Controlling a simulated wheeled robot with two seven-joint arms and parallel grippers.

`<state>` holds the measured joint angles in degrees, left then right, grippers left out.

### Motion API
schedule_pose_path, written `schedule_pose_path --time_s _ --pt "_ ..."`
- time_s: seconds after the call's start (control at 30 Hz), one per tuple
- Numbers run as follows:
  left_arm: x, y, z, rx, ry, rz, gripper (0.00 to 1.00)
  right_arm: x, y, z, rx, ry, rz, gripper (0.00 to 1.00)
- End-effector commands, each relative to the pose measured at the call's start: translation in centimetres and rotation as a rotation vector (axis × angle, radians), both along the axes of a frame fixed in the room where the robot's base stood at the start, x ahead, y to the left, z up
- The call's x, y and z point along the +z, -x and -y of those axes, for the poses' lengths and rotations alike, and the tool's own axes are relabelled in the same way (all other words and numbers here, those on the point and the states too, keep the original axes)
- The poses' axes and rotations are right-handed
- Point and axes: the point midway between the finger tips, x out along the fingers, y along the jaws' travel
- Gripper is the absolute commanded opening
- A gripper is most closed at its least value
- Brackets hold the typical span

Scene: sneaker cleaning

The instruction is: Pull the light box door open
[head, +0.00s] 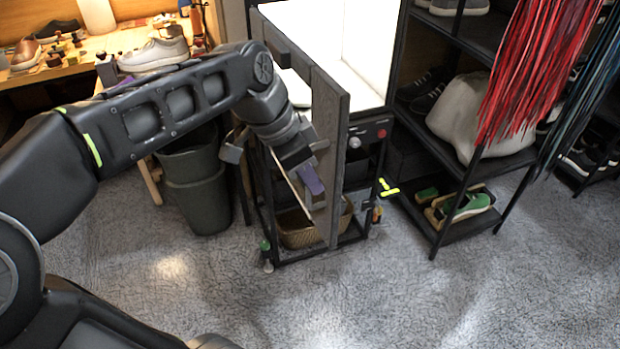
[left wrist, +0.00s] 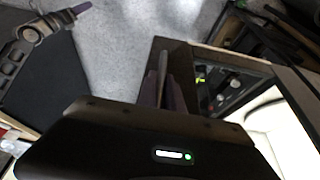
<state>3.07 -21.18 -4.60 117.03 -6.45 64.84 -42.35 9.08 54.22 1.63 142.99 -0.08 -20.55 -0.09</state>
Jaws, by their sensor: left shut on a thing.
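The light box (head: 372,45) stands at the top middle of the head view, with its white interior brightly lit. Its dark grey door (head: 332,135) stands ajar, swung out toward me and seen nearly edge-on. My left gripper (head: 312,180), with purple fingers, is at the door's left side, shut on what looks like its handle. In the left wrist view the fingers close around a thin grey bar (left wrist: 163,65) beside the dark door panel. The fingers partly hide the handle. Part of my right arm, with a purple tip (left wrist: 80,8), shows at the upper left there; its jaw opening is unclear.
A grey-green bin (head: 195,190) stands left of the light box. A wicker basket (head: 302,228) sits low in its stand. A shoe rack (head: 450,180) is close on the right. Grey carpet (head: 330,300) lies clear in front.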

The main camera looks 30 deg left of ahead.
Motion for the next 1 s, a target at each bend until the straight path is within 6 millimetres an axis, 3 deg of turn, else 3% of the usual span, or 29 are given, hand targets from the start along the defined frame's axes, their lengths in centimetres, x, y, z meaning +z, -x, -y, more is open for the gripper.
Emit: schedule_pose_path --time_s 0.33,0.37,0.47,0.77,1.0 --pt "0.1 0.0 0.0 0.002 0.003 -0.002 0.00 0.0 0.0 0.0 0.000 0.000 0.001 0.36" --pt "0.1 0.0 0.0 0.002 0.003 -0.002 0.13 0.0 0.0 0.0 0.000 0.000 0.001 0.36" --pt "0.1 0.0 0.0 0.002 0.002 -0.001 0.20 0.0 0.0 0.0 0.000 0.000 0.001 0.36" --pt "0.2 0.0 -0.1 0.001 0.000 0.000 0.20 0.0 0.0 0.0 0.000 0.000 0.000 0.36" --pt "2.8 0.8 -0.7 0.002 0.000 0.004 0.20 0.3 0.0 0.0 0.000 0.000 0.000 0.36"
